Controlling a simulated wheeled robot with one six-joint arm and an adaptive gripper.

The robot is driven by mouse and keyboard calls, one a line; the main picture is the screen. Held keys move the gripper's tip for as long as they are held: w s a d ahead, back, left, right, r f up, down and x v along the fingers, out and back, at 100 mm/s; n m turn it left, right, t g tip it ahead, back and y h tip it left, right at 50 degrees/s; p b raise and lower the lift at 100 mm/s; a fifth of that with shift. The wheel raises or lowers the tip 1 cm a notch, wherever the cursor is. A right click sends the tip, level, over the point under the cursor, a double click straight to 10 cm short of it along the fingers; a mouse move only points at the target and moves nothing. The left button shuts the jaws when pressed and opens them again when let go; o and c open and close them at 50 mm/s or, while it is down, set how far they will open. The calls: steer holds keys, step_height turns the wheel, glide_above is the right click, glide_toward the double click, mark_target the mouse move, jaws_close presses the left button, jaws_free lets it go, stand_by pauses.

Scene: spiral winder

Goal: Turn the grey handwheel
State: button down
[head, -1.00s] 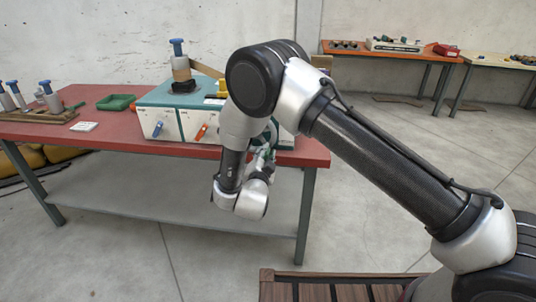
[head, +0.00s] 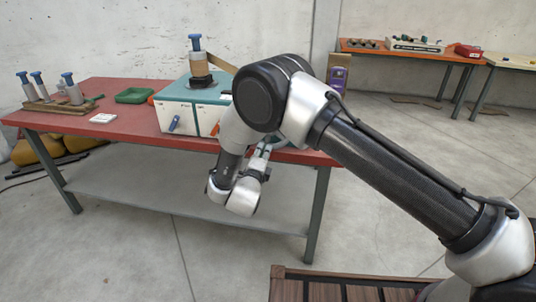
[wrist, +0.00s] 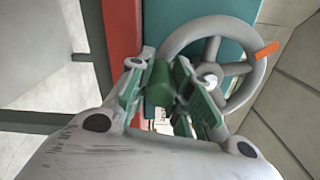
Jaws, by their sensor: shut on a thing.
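The grey handwheel (wrist: 209,22) shows in the wrist view, a spoked ring with an orange mark on its right rim. A dark green handle (wrist: 160,84) stands at the wheel's left side. My gripper (wrist: 158,88) has its green-padded fingers on either side of this handle and is shut on it. In the head view my gripper (head: 260,158) is at the table's front edge, by the right end of the teal-topped white machine box (head: 176,94). My arm hides most of the wheel there.
The red table (head: 100,137) carries a green tray (head: 136,96), a wooden rack (head: 60,107) with blue-topped cylinders, and a white card (head: 103,118). A blue-topped post (head: 195,58) stands on the box. A wooden slatted surface (head: 345,291) is at the bottom. The floor between is clear.

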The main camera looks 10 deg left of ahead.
steer(key=shift+w+a+r+m, duration=0.1)
steer(key=shift+a+r+m, duration=0.1)
steer(key=shift+a+m, duration=0.45)
steer(key=shift+s+a+r+m, duration=0.1)
steer(key=shift+a+r+m, duration=0.15)
steer(key=shift+m, duration=0.85)
steer(key=shift+w+a+r+m, duration=0.1)
steer(key=shift+a+r+m, duration=0.1)
steer(key=shift+a+m, duration=0.45)
steer(key=shift+d+m, duration=0.1)
steer(key=shift+m, duration=0.2)
steer(key=c, duration=1.3)
jaws_free()
steer(key=shift+o, duration=0.2)
steer(key=s+a, duration=0.1)
steer(key=s, duration=1.1)
